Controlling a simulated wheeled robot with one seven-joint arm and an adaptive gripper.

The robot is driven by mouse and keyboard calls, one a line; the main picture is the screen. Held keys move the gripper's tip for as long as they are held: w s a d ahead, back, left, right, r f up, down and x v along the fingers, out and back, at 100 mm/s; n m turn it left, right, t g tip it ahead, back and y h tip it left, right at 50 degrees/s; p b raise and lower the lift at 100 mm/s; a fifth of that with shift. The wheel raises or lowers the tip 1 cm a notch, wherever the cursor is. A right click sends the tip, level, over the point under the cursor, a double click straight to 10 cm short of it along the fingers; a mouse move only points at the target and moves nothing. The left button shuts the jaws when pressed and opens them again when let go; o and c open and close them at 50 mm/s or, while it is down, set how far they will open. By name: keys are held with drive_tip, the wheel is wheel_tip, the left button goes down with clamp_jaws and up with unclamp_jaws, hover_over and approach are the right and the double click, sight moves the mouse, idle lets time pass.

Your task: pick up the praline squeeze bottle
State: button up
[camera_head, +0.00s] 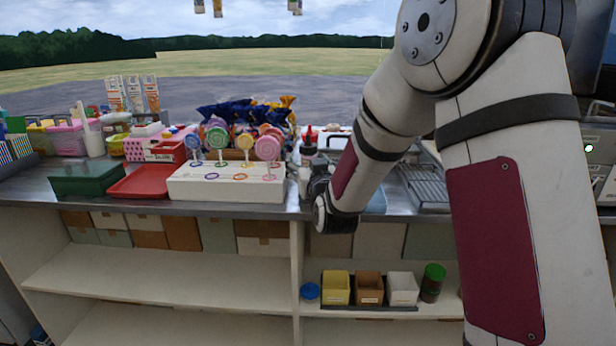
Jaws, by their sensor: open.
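A squeeze bottle with a red tip (308,145) stands on the metal counter, just beyond my wrist. Its label is too small to read, so I cannot tell whether it is the praline bottle. Its lower part is hidden. A small whitish container (304,182) shows at the counter's front, close to the left side of my gripper. My gripper (319,178) is open at the counter's front edge, in front of and below the red-tipped bottle. Its fingers are small and mostly hidden by my wrist.
A white lollipop stand (226,188) with several lollipops is left of my gripper. A red tray (142,182) and a green box (88,180) lie farther left. Shelves below hold small boxes (336,290).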

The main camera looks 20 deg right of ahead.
sight(310, 150)
drive_tip(key=c, duration=0.9)
drive_tip(key=shift+r, duration=0.1)
drive_tip(key=shift+r, duration=0.45)
wheel_tip(310, 150, up, 3)
drive_tip(key=shift+s+p, duration=0.15)
drive_tip(key=shift+p, duration=0.45)
drive_tip(key=s+b, duration=0.3)
drive_tip(key=s, duration=0.2)
drive_tip(key=s+b, duration=0.4)
drive_tip(key=s, duration=0.1)
drive_tip(key=s+a+r+b, duration=0.1)
drive_tip(key=s+b, duration=0.3)
drive_tip(key=s, duration=0.1)
drive_tip(key=shift+s, duration=0.25)
